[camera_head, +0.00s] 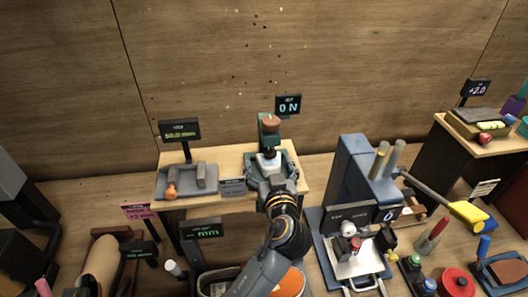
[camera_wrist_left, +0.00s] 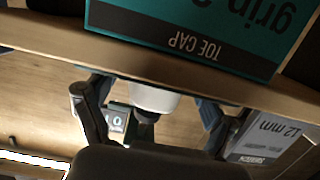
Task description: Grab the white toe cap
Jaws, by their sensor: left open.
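The white toe cap (camera_wrist_left: 155,98) shows in the left wrist view as a pale rounded piece on a dark stem, below a teal sign (camera_wrist_left: 190,35) reading "TOE CAP" upside down. My left gripper (camera_wrist_left: 154,112) is open, with one dark finger on each side of the toe cap and gaps visible between. In the head view my left gripper (camera_head: 271,178) reaches over the small wooden table to the teal-grey fixture (camera_head: 287,158). The toe cap is mostly hidden there. My right gripper is not in view.
A grey tray (camera_head: 204,193) with an orange piece stands left on the same table (camera_head: 226,158). A label block marked "12 mm" (camera_wrist_left: 262,140) is close to the right finger in the wrist view. A blue press machine (camera_head: 349,175) stands to the right.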

